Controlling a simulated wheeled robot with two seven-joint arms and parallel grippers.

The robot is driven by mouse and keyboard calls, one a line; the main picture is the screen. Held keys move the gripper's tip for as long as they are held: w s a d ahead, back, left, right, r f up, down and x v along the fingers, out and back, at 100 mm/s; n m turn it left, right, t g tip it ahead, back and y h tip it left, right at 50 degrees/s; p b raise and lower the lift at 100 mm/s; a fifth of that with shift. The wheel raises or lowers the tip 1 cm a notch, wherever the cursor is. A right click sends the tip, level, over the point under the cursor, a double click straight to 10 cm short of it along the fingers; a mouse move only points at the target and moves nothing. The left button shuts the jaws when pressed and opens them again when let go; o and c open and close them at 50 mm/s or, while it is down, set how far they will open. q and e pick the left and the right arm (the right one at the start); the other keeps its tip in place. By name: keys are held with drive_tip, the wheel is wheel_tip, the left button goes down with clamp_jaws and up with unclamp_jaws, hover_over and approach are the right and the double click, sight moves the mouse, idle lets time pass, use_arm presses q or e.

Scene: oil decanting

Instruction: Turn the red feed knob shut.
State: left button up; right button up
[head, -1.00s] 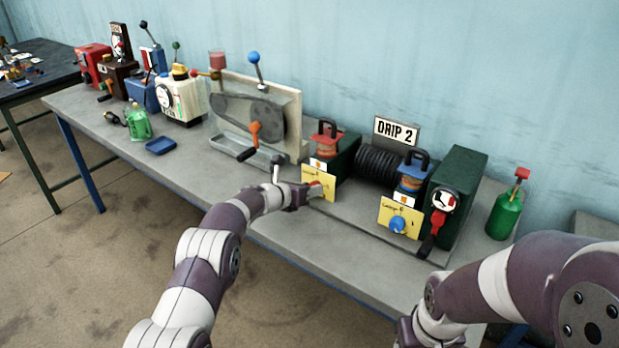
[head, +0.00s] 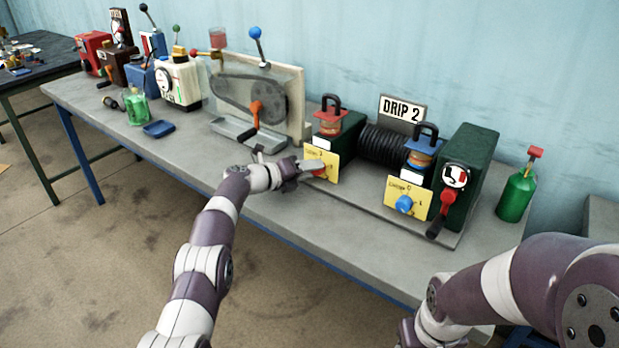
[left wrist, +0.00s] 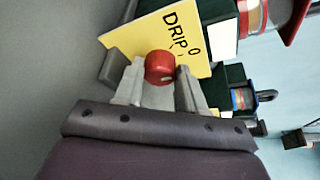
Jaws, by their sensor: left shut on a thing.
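The red feed knob (left wrist: 160,67) sits on a yellow plate (left wrist: 207,62) lettered "DRIP" with a "0" beside the letters, in the left wrist view. My left gripper (left wrist: 160,80) has one finger on each side of the knob and is shut on it. In the head view the left gripper (head: 314,169) is at the front of the left yellow plate (head: 331,164), and its fingers hide most of the red knob (head: 320,174). The way the knob points cannot be made out. My right gripper is not in view; only part of that arm shows.
A crank (head: 255,116) is behind-left. A green can (head: 517,193) stands at the right. The bench front (head: 330,235) is clear.

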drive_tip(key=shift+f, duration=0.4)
use_arm(q)
drive_tip(key=o, duration=0.8)
